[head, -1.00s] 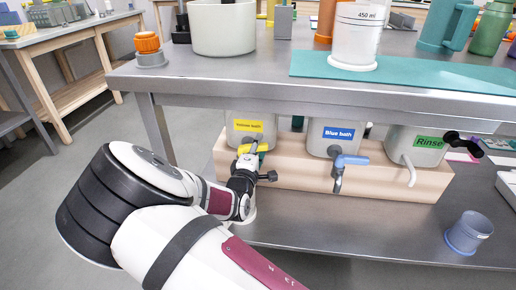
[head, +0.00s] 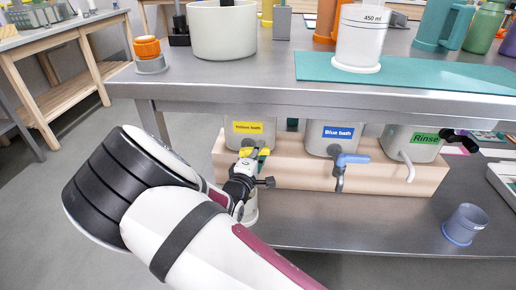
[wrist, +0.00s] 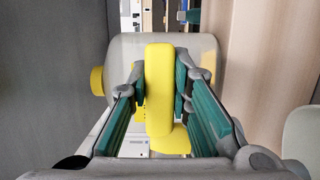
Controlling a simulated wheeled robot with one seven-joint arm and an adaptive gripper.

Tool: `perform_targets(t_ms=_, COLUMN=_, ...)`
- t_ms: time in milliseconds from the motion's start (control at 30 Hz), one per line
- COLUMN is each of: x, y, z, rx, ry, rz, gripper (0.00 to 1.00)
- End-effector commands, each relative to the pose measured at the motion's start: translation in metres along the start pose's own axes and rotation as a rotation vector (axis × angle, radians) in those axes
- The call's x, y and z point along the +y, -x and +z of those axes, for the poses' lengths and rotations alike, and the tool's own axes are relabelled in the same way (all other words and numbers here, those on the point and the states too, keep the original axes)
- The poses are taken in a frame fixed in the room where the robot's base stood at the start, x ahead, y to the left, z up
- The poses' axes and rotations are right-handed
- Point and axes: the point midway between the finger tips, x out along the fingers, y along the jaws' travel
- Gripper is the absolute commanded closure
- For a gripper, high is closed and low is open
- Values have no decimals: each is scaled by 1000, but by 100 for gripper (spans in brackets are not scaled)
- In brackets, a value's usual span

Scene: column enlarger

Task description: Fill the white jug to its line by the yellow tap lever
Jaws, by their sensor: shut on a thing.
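The yellow tap lever (head: 246,152) is on the front of the left tank, labelled Yellow bath (head: 248,127). My gripper (wrist: 160,88) is shut on the lever, with a green-padded finger on each side of it. The lever (wrist: 158,100) fills the middle of the wrist view. A white vessel (head: 251,208) shows in part below the tap, mostly hidden behind my arm; its line and liquid level cannot be seen. Another white vessel (head: 359,45), marked 450 ml, stands upright on the teal mat above.
Two more tanks, Blue bath (head: 336,132) with a blue lever and Rinse (head: 424,138) with a black lever, stand to the right on the wooden rack (head: 300,176). A blue-grey cup (head: 466,222) stands on the lower shelf, with clear shelf left of it.

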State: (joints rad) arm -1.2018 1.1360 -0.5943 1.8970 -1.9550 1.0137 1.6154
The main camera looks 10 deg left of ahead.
Motion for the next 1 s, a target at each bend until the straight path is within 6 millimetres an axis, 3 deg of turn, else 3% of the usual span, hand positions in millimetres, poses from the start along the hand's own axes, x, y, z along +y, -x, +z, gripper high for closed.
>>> perform_targets(t_ms=500, x=1, y=7, z=1, rx=-154, ry=0, rz=0, gripper=100)
perform_targets(t_ms=867, x=0, y=8, z=2, rx=-166, ry=1, rz=-1, gripper=100)
perform_targets(t_ms=900, x=0, y=8, z=2, rx=-166, ry=1, rz=-1, gripper=72)
perform_targets(t_ms=967, x=0, y=8, z=2, rx=-166, ry=1, rz=-1, gripper=60)
perform_targets(t_ms=1000, x=0, y=8, z=2, rx=-166, ry=1, rz=-1, gripper=60)
